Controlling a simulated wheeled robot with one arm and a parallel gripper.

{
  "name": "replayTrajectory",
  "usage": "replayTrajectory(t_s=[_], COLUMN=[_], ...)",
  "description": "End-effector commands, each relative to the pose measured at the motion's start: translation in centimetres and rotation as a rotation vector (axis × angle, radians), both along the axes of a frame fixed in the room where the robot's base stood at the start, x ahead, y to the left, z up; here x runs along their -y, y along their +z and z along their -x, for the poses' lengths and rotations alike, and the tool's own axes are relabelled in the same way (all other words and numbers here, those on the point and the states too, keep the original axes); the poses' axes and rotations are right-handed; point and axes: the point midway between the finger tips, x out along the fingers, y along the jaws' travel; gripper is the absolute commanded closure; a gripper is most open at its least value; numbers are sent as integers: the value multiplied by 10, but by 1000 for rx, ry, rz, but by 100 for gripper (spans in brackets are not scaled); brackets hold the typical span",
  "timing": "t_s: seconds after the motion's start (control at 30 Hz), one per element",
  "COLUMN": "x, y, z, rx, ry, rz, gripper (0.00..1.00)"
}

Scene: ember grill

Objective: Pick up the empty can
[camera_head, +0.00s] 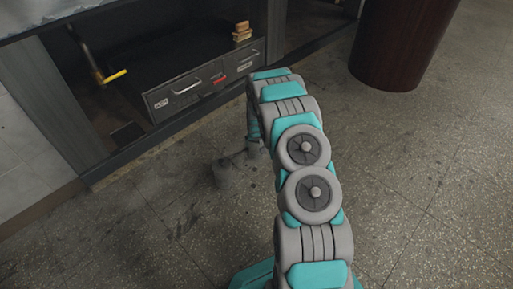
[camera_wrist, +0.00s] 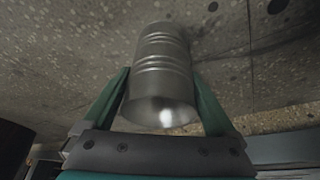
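The empty can (camera_wrist: 162,60) is a plain silver cylinder with ribbed sides. In the wrist view it lies between the two teal fingers of my gripper (camera_wrist: 161,76). Both fingers appear to touch its sides, and its shiny near end faces the palm. In the head view my arm hides most of the gripper. A small grey, blurred shape (camera_head: 223,173) shows low by the arm's end; I cannot tell whether it is the can or its shadow. I cannot tell whether the can still touches the floor.
A dark cabinet with metal drawers (camera_head: 187,88) stands behind the arm's end, with small stacked yellowish things (camera_head: 242,31) on top. A yellow-tipped handle (camera_head: 115,76) is at its left. A dark red cylinder (camera_head: 405,43) stands at upper right. The speckled floor (camera_head: 420,190) at right is clear.

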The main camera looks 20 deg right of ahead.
Motion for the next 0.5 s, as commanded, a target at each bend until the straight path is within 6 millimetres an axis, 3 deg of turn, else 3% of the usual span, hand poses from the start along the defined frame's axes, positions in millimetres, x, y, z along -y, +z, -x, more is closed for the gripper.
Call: replayTrajectory(t_s=[0.07, 0.43, 0.5], x=[0, 0, 0], y=[0, 0, 0], z=[0, 0, 0], rx=[0, -1, -1], ry=[0, 0, 0], rz=[0, 0, 0], gripper=[22, 64, 65])
